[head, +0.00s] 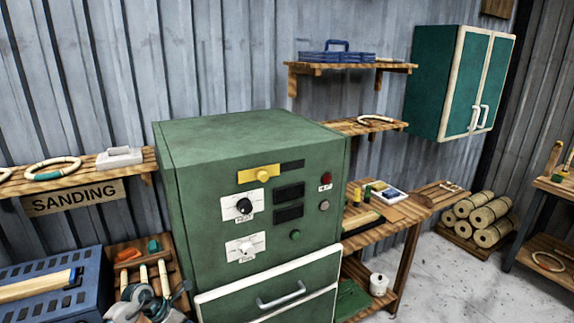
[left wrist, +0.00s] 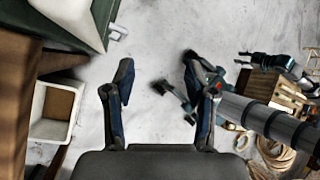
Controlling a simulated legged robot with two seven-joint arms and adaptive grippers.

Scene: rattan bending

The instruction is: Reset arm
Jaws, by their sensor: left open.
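My left gripper (left wrist: 158,78) shows in the left wrist view with its two dark blue fingers spread apart. It is open, and nothing is held between the fingers. The pale grey floor (left wrist: 150,30) lies beyond them.
A shelf with rattan rings (head: 52,168) hangs at left above a SANDING sign (head: 75,197). A blue perforated box (head: 45,290) sits below. A workbench (head: 385,218) and rattan rolls (head: 488,220) stand at right. Open floor (head: 450,285) shows there. A white bin (left wrist: 52,110) is left of my left gripper.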

